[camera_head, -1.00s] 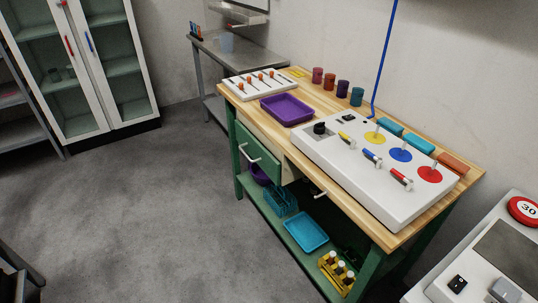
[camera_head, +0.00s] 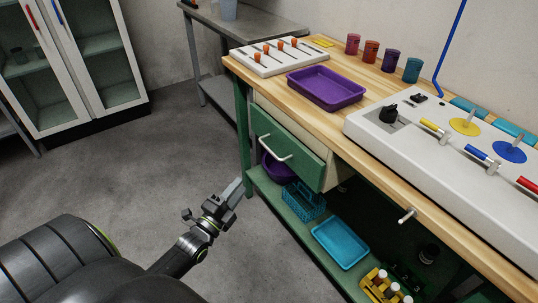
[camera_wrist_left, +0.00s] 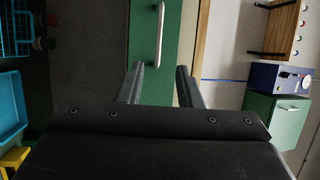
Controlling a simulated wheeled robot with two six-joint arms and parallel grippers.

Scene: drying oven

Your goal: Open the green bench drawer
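The green bench drawer (camera_head: 283,150) is under the left part of the wooden bench top, with a pale bar handle (camera_head: 275,148) across its front. A cream casing shows around the drawer, which looks shut or nearly so. My left gripper (camera_head: 232,190) is in front of the bench, to the left of and below the handle, apart from it. In the left wrist view the drawer (camera_wrist_left: 178,40) and its handle (camera_wrist_left: 160,35) lie beyond the fingertips. The two fingers (camera_wrist_left: 160,78) are spread with nothing between them. My right gripper is not in view.
The bench top (camera_head: 330,120) carries a purple tray (camera_head: 325,90), several cups and a white control panel (camera_head: 450,160). The lower shelf holds a blue basket (camera_head: 303,201) and a blue tray (camera_head: 341,243). Grey floor (camera_head: 130,170) left of the bench is clear.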

